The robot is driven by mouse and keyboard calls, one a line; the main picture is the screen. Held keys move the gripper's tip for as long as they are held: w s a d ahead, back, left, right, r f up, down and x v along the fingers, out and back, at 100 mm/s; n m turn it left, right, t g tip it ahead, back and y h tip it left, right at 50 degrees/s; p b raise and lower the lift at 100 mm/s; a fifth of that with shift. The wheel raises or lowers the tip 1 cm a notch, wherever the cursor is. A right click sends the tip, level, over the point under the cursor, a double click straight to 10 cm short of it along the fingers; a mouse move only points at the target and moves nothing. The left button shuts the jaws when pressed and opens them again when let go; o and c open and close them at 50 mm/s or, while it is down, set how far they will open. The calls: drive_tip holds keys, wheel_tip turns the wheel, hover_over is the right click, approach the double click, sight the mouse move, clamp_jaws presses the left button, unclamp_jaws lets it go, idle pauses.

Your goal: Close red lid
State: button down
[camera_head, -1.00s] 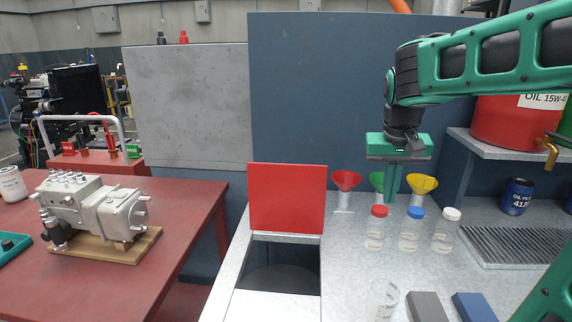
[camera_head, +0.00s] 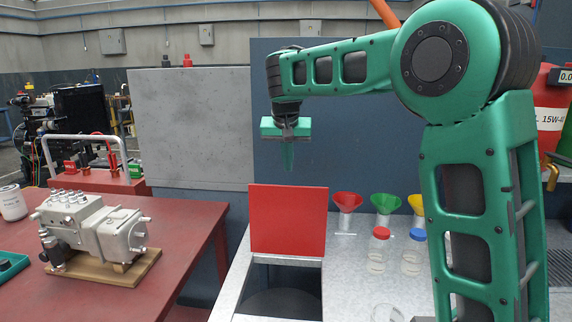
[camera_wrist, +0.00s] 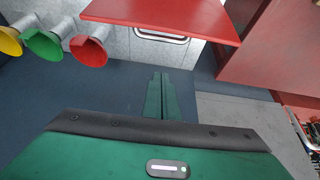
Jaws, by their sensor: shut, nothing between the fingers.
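The red lid (camera_head: 288,220) stands open and upright at the back of a square opening (camera_head: 285,292) in the grey counter. In the wrist view the lid (camera_wrist: 165,15) shows at the top edge, apart from the fingers. My gripper (camera_head: 287,167) is shut and empty, pointing down just above the lid's top edge in the head view. In the wrist view its fingertips (camera_wrist: 160,75) are over the dark blue surface, beyond the lid's edge.
Red, green and yellow funnels (camera_head: 383,203) stand right of the lid, with capped bottles (camera_head: 378,250) before them. A dark blue panel (camera_head: 350,120) rises behind. A red table (camera_head: 110,230) with a metal pump (camera_head: 90,228) is at left.

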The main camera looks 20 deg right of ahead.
wheel_tip(320, 180, down, 6)
drive_tip(key=s, duration=0.1)
drive_tip(key=shift+a+f, duration=0.15)
drive_tip(key=shift+f, duration=0.1)
idle(0.5)
